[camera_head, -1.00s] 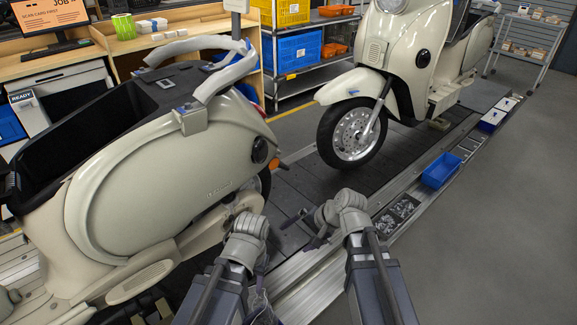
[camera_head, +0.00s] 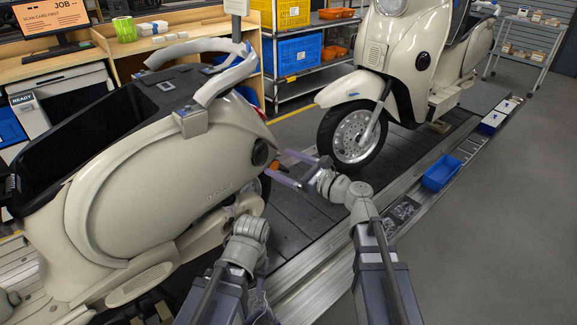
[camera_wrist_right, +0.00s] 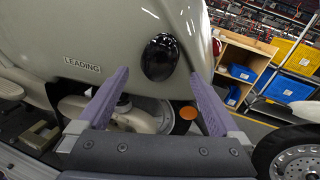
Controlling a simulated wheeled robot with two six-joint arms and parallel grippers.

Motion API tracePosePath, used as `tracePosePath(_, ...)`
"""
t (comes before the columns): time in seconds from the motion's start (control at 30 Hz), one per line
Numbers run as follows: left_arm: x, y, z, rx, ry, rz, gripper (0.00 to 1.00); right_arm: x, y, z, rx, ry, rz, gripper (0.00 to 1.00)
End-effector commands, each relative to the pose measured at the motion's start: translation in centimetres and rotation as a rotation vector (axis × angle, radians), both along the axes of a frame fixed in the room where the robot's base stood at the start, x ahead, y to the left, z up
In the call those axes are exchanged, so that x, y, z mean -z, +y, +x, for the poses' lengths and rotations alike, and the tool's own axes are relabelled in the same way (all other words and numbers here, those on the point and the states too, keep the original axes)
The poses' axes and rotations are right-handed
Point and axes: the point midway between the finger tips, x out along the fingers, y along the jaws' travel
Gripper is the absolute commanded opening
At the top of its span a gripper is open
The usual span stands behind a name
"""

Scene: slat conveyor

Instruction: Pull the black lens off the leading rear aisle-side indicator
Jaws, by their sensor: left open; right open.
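The black lens (camera_head: 260,152) is a dark, glossy round piece on the rear side of the cream scooter at the left. It also shows in the right wrist view (camera_wrist_right: 160,57), with the word LEADING on the panel to its left. My right gripper (camera_head: 276,163) is open and empty, its two purple fingers pointing at the lens from the right. In the right wrist view the fingertips (camera_wrist_right: 160,75) stand apart, one on each side of the lens's lower part; contact cannot be told. My left gripper (camera_head: 262,300) is low down, mostly hidden by its own arm.
An orange round reflector (camera_wrist_right: 188,113) sits below the lens, between the fingers. A second cream scooter (camera_head: 400,50) stands farther along the slat conveyor (camera_head: 300,215). A blue bin (camera_head: 440,172) is on the right rail. The grey floor at the right is clear.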

Motion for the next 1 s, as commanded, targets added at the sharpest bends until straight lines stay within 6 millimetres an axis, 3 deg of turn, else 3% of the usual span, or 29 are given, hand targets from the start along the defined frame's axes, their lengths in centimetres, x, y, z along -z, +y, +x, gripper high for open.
tracePosePath(0.4,0.0,0.0,0.0,0.0,0.0,0.0,0.5,0.0,4.2,3.7,-0.002,-0.001,-0.002,1.0)
tracePosePath(0.83,0.0,0.0,0.0,0.0,0.0,0.0,0.5,0.0,4.8,4.1,-0.002,-0.001,-0.003,1.0)
tracePosePath(1.0,0.0,0.0,0.0,0.0,0.0,0.0,0.5,0.0,4.8,4.1,-0.002,-0.001,-0.003,0.81)
